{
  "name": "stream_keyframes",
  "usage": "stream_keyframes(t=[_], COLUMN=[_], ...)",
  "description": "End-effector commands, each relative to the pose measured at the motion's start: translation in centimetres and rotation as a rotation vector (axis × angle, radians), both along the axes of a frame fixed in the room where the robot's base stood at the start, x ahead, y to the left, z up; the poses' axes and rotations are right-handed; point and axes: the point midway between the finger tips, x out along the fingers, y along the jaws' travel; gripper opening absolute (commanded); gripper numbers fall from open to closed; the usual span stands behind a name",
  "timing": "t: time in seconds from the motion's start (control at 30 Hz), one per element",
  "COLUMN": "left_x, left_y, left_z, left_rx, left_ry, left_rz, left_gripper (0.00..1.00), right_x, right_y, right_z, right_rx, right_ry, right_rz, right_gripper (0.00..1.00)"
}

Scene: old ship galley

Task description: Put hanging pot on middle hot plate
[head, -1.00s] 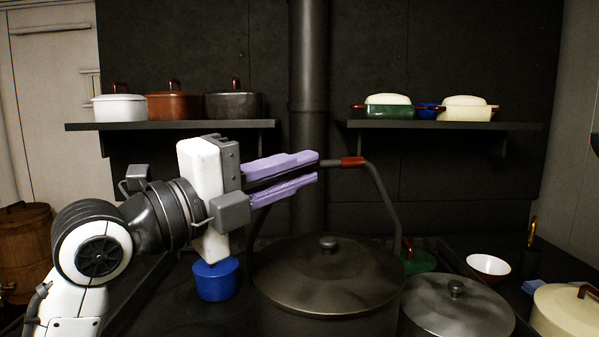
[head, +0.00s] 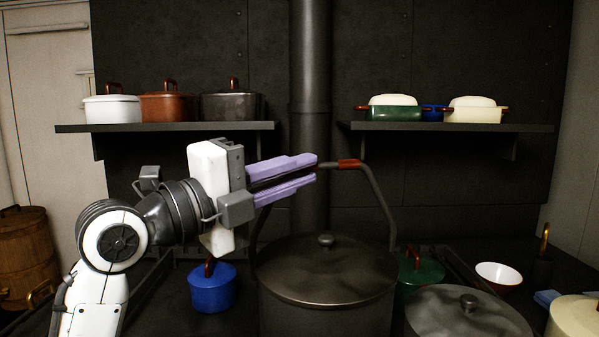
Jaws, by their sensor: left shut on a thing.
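The large dark pot (head: 325,312) stands out at the lower middle of the head view, with a lid (head: 326,268) on it and a tall bail handle (head: 381,205) with a red-brown grip (head: 350,164). My left gripper (head: 316,169) is shut on the top of this handle, its purple fingers coming from the left. The pot looks upright under the gripper. Its bottom is cut off by the picture edge, so I cannot tell whether it touches anything. No hot plate can be made out clearly. My right gripper is not in view.
A blue pot (head: 212,290) is left of the large pot. A green pot (head: 418,272) and a grey lidded pot (head: 468,315) are close on its right. A white bowl (head: 498,275) and cream pot (head: 577,318) are farther right. A vertical pipe (head: 309,100) rises behind.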

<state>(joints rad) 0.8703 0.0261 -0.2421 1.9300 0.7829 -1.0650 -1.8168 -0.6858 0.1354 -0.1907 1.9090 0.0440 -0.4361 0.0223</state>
Motion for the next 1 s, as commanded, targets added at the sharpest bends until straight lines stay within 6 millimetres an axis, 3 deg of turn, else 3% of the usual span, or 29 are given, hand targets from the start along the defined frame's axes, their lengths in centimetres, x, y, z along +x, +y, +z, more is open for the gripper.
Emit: stream_keyframes(t=[0.13,0.4,1.0], left_x=[0.2,0.2,0.2], left_y=[0.3,0.3,0.3], left_z=[0.5,-1.8,-6.1], left_rx=[-0.014,-0.012,-0.012], left_ry=[-0.014,-0.015,-0.016], left_rz=[0.002,0.004,0.003], left_gripper=[0.0,0.0,0.0], right_x=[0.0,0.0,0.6], right_y=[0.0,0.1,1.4], right_z=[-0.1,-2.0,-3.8], right_rx=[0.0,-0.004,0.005], right_ry=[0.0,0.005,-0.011], right_rz=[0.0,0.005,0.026], right_gripper=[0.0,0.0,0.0])
